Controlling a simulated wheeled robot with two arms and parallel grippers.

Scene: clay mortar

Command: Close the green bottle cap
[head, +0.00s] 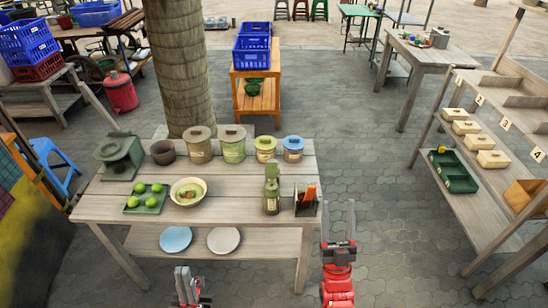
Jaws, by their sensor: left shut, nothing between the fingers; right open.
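A green bottle (271,199) stands upright on the front right part of the wooden table. A lighter green cap (273,171) shows at its top; the view is too small to tell how it sits on the neck. My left gripper (187,280) is shut and empty, low in front of the table, left of the bottle. My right gripper (338,222) is open and empty beyond the table's right edge, right of the bottle and apart from it.
Right of the bottle stands a holder (307,208) with an orange-handled item. Left are a bowl (188,191) and a green tray (146,202) with several limes. Lidded jars (232,147) line the back edge. Plates (176,240) lie on the lower shelf.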

